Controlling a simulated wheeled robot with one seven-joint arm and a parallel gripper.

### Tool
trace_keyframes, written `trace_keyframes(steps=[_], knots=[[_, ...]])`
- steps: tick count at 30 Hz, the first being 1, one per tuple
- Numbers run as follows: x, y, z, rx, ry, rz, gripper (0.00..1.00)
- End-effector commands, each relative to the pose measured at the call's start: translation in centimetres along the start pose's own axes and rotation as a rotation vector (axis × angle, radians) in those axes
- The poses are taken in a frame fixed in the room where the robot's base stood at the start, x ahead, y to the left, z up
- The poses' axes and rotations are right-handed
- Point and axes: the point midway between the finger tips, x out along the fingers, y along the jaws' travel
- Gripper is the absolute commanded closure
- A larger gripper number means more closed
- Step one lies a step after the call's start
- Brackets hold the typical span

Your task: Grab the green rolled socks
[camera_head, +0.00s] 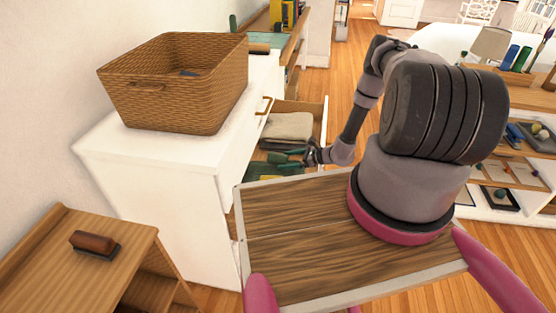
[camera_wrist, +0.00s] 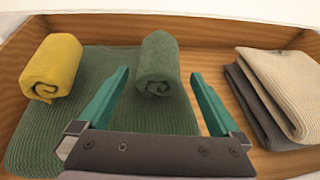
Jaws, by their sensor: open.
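The green rolled socks (camera_wrist: 157,66) lie on a green knit cloth (camera_wrist: 40,135) inside an open wooden drawer, upper middle of the wrist view. My gripper (camera_wrist: 162,100) is open and empty, its two teal fingers pointing toward the roll. The roll sits ahead of the fingertips and roughly between their lines; I cannot tell the exact gap. In the head view my gripper (camera_head: 290,158) reaches into the open drawer (camera_head: 322,125) of the white dresser. The green roll cannot be made out clearly there.
A yellow roll (camera_wrist: 53,68) lies left of the green one. Folded beige (camera_wrist: 285,85) and dark grey (camera_wrist: 250,105) cloths lie at right. The drawer's wooden back wall (camera_wrist: 205,33) rises behind. A wicker basket (camera_head: 180,85) stands on the dresser (camera_head: 150,160).

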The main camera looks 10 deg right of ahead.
Motion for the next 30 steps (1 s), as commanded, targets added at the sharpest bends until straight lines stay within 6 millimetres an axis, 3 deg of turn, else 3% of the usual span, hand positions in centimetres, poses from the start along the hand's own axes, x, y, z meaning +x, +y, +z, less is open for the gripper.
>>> trace_keyframes(steps=[4, 10, 11, 15, 17, 25, 30], knots=[[1.9, 0.1, -0.1, 0.0, 0.002, 0.002, 0.0], [2.1, 0.0, -0.1, 0.001, 0.002, 0.0, 0.0], [2.1, 0.0, -0.1, 0.001, 0.002, 0.0, 0.04], [2.1, 0.0, -0.1, 0.0, 0.001, 0.0, 0.57], [2.1, 0.0, 0.0, 0.0, 0.001, 0.0, 0.75], [2.0, 0.0, 0.1, 0.0, 0.001, 0.0, 0.75], [1.4, -0.1, 1.6, -0.001, 0.001, -0.001, 0.75]])
